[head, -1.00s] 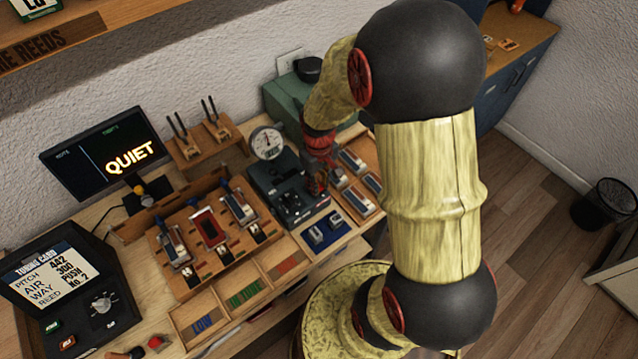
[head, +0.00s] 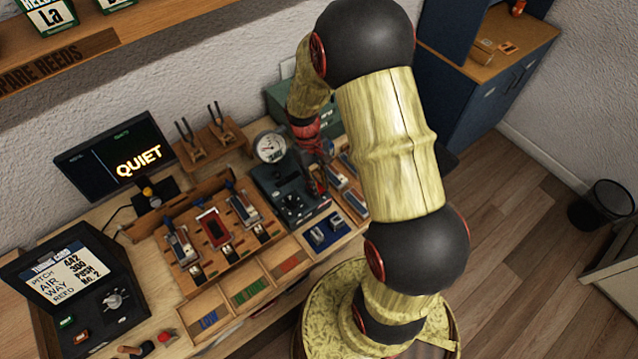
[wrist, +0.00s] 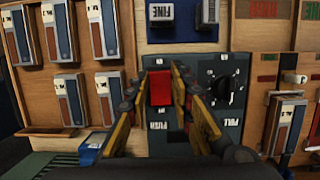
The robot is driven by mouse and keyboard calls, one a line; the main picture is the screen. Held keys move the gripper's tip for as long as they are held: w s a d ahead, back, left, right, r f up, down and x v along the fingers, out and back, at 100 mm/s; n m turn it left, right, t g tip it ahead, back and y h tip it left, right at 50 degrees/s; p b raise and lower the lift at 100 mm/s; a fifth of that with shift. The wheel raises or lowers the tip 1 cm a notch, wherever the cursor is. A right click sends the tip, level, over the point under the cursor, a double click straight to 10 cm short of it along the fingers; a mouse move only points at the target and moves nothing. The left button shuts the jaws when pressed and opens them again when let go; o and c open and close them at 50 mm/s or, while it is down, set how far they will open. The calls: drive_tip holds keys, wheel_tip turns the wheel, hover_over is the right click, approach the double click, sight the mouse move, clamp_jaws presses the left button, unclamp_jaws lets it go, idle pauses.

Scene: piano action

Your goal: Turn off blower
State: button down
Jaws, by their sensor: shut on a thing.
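The blower unit (head: 268,178) is a dark teal panel on the bench with a round gauge and a black dial (head: 291,203). In the wrist view its panel (wrist: 205,66) carries a red switch (wrist: 161,88) beside the black dial (wrist: 231,86). My gripper (wrist: 162,72) is shut on the red switch, with a fingertip on each side of it. In the head view my gripper (head: 319,177) is over the right part of the blower and hides the switch there. The panel's lettering is partly covered by the fingers.
A monitor (head: 115,155) reads QUIET. An open tuning case (head: 62,275) is at the far left.

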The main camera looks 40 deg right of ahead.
drive_tip(key=c, duration=1.6)
unclamp_jaws()
drive_tip(key=shift+o, duration=0.2)
drive_tip(key=shift+r, duration=0.1)
drive_tip(key=v, duration=1.2)
drive_tip(key=s+a+r+t+b, duration=0.5)
drive_tip(key=s+a+r+t, duration=0.3)
drive_tip(key=s+a+r, duration=0.3)
drive_tip(key=s+r, duration=0.3)
drive_tip(key=s, duration=0.1)
drive_tip(key=shift+s+a+r+t+b, duration=0.15)
drive_tip(key=shift+a+r+t+b, duration=0.15)
drive_tip(key=shift+a+b, duration=0.1)
